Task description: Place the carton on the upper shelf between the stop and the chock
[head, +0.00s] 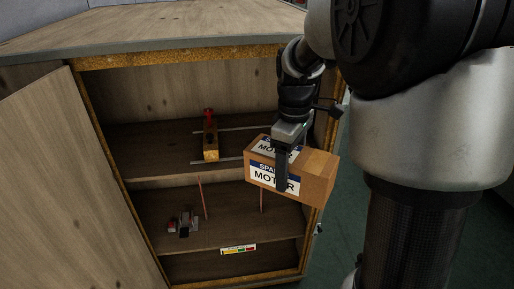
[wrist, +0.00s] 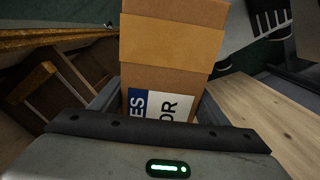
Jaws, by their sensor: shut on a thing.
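The brown carton (head: 317,172) with a white and blue "MOTOR" label hangs in my gripper (head: 282,178), in front of the right side of the open cabinet. My gripper is shut on it from above, one finger showing across the label. The carton (wrist: 172,45) fills the upper middle of the wrist view. The upper shelf (head: 150,150) carries a yellow-brown wooden block (head: 210,145) with a red knob at its back, left of the carton. I cannot tell whether this block is the stop or the chock. No second such block shows; the carton and arm hide the shelf's right part.
Two thin metal rails (head: 232,160) run right from the block. The cabinet door (head: 75,185) stands open at left. The lower shelf (head: 225,232) holds small grey and red items (head: 183,224). Thin reddish rods rise there. A coloured label strip (head: 238,249) is on its front edge.

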